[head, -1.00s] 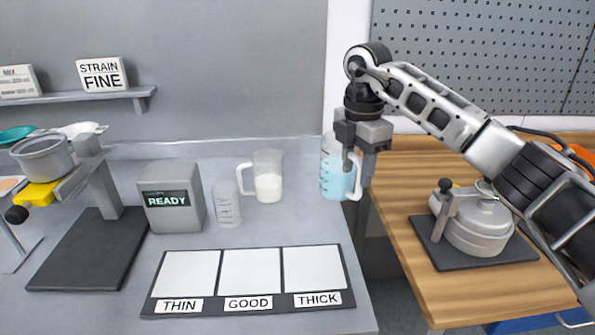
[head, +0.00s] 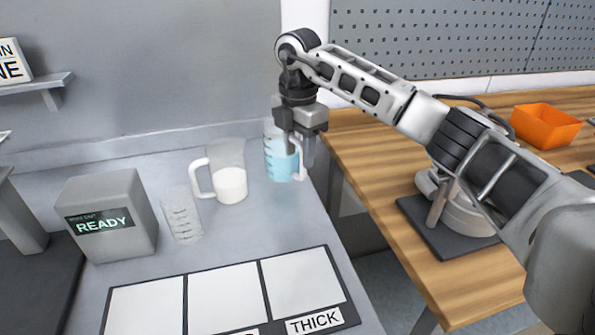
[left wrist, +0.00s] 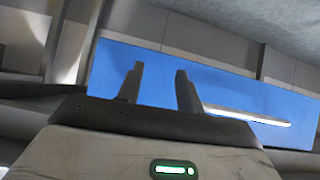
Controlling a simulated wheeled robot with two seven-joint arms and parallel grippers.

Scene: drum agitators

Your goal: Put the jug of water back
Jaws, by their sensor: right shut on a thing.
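The jug of water (head: 280,163) is a clear jug with blue liquid and a white handle. It is upright at the back right of the grey table in the head view. My right gripper (head: 299,150) comes from above and is shut on the jug at its handle side. Whether the jug's base touches the table is hard to tell. My left gripper (left wrist: 158,88) shows only in the left wrist view; its two fingers are apart with nothing between them.
A jug of white liquid (head: 230,184) and a clear measuring cup (head: 182,216) stand left of the water jug. A grey READY box (head: 108,215) is further left. A panel board (head: 225,297) lies in front. A wooden bench (head: 385,200) with a lidded pot (head: 462,217) is at right.

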